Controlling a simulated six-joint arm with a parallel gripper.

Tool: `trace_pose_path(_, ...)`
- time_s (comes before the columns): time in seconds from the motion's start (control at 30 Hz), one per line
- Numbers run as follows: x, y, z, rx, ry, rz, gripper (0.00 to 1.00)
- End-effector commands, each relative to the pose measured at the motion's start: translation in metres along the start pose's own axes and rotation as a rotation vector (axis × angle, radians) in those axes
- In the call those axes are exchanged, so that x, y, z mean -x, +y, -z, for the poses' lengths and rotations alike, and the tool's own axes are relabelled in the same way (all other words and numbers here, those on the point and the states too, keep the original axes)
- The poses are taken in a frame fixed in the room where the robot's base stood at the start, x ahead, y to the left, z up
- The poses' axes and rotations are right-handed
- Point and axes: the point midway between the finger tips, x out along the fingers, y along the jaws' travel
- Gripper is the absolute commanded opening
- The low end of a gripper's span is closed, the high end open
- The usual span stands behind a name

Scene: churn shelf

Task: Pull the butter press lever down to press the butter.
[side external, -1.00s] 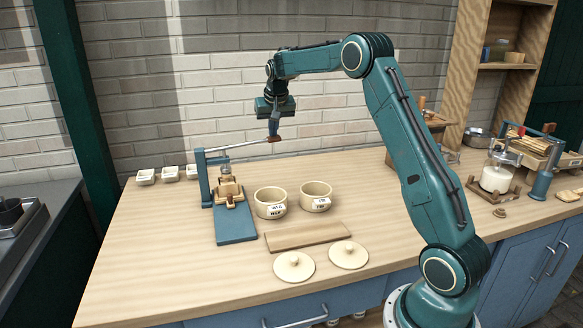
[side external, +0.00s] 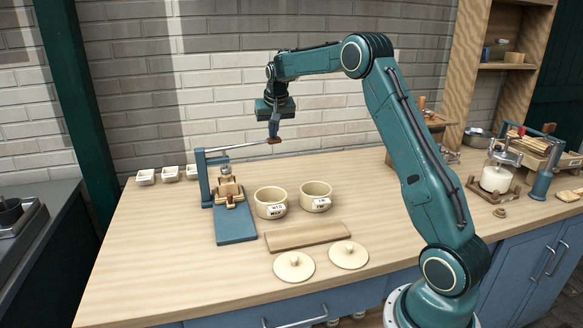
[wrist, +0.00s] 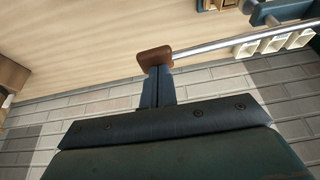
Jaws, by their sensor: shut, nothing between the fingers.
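The butter press (side external: 236,226) stands on the left part of the counter, with a blue base and post and a wooden mould under its plunger. Its metal lever (side external: 238,147) runs out to the right from the post and slopes slightly upward, ending in a brown handle (side external: 273,141). My gripper (side external: 274,134) points down, with its fingertips at the handle. In the wrist view the closed fingers (wrist: 157,84) meet the brown handle (wrist: 154,57), with nothing seen between them. Whether they touch it or sit just above cannot be told.
Two labelled crocks (side external: 270,203) (side external: 316,197) stand right of the press. A wooden board (side external: 308,236) and two round lids (side external: 294,266) (side external: 348,255) lie in front. Small white dishes (side external: 170,173) stand behind. The counter between crocks and arm is clear.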

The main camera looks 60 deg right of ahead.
Motion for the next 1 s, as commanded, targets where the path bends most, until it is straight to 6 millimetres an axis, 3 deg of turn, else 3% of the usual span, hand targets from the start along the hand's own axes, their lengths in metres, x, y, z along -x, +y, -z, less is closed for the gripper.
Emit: trace_pose_path(1.0, -0.0068, 0.0000, -0.0029, 0.000, 0.000, 0.000, 0.00)
